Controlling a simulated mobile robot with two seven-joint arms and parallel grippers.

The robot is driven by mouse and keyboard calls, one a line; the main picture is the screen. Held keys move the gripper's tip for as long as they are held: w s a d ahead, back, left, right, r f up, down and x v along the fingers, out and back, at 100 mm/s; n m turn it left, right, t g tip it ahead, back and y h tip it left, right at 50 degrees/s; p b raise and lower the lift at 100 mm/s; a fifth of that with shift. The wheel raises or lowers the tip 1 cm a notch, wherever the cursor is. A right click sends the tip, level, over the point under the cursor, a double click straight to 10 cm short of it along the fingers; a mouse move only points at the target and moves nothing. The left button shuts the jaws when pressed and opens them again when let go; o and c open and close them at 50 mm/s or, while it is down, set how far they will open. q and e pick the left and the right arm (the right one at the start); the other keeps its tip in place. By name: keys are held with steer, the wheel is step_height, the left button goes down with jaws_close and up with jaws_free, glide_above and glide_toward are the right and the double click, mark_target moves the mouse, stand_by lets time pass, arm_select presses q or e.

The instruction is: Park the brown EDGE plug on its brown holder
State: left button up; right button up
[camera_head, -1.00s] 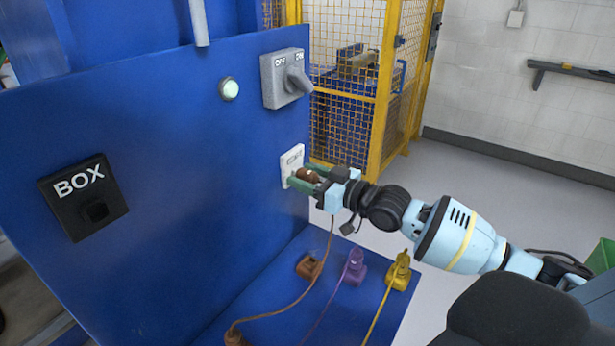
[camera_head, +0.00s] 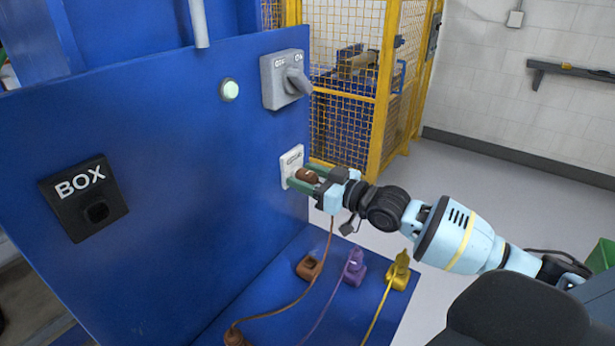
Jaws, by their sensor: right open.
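The brown EDGE plug (camera_head: 307,175) is at the white socket (camera_head: 291,163) on the blue panel, with its brown cable hanging down. My right gripper (camera_head: 306,178) is open, with its green fingers on either side of the plug. Whether the fingers touch the plug cannot be told. The brown holder (camera_head: 308,267) is on the blue shelf below and looks empty. My left gripper is not in view.
A purple plug (camera_head: 355,265) and a yellow plug (camera_head: 399,270) sit on holders to the right of the brown one. A black BOX unit (camera_head: 83,198) is at left.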

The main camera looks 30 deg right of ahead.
mark_target(317, 181)
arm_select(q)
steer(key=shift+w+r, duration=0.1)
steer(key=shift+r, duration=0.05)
arm_select(e)
jaws_close()
stand_by(0.4)
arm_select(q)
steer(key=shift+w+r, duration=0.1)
arm_select(e)
steer(key=shift+s+d, duration=0.1)
steer(key=shift+s, duration=0.05)
steer(key=shift+s+d+p, duration=0.2)
steer(key=shift+s+p, duration=0.2)
steer(key=shift+s, duration=0.1)
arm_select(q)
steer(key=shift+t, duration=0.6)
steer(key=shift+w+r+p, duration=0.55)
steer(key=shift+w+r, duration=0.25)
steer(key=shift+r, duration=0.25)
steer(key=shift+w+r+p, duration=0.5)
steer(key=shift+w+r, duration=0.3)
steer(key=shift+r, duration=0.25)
arm_select(e)
steer(key=shift+v, duration=2.25)
